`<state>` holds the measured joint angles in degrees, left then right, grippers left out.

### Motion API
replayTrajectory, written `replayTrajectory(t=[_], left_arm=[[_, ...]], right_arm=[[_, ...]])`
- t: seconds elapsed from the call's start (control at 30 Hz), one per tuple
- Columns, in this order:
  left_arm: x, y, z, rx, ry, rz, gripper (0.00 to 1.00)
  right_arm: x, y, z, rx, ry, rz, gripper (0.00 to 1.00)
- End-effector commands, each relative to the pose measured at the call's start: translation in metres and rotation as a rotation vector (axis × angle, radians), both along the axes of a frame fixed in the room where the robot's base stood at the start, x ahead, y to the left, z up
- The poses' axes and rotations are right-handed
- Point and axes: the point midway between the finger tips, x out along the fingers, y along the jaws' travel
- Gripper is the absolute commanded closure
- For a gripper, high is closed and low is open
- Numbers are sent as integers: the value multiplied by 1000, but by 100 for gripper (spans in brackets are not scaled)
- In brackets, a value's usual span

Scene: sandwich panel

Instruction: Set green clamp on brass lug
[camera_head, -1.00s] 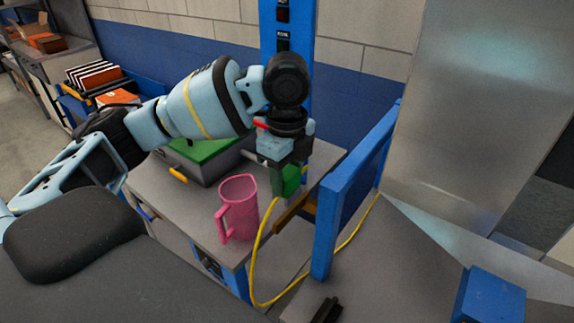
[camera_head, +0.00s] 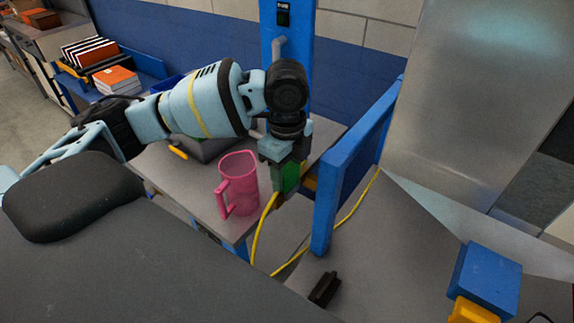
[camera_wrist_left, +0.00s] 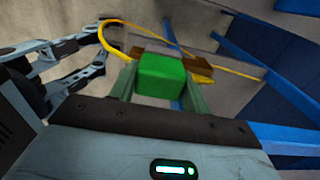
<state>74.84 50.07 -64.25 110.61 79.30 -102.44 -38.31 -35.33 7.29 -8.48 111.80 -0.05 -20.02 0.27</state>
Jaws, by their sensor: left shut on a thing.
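The green clamp (camera_head: 291,177) is between the fingers of my left gripper (camera_head: 284,180), which is shut on it above the far table's right edge. In the left wrist view the clamp (camera_wrist_left: 162,77) is a bright green block between the two fingers. A yellow cable (camera_head: 262,225) runs from beside the clamp down past the table edge. A brass-coloured piece, apparently the brass lug (camera_head: 310,184), shows just right of the clamp, partly hidden by it. I cannot tell whether they touch. My right gripper is not in view.
A pink mug (camera_head: 239,185) stands on the table (camera_head: 190,183) close left of the gripper. A blue post (camera_head: 327,205) and rail stand to the right. A small black block (camera_head: 325,288) and a blue block (camera_head: 487,279) are on the grey surface at front right.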

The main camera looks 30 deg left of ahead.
Motion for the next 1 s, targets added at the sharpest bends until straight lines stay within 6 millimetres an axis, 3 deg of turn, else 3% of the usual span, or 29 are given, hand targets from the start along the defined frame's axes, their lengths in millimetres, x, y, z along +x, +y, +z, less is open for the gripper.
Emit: replayTrajectory(t=[1.0], left_arm=[[0, 0, -7, -1, -1, 0, 79]], right_arm=[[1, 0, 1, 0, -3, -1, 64]])
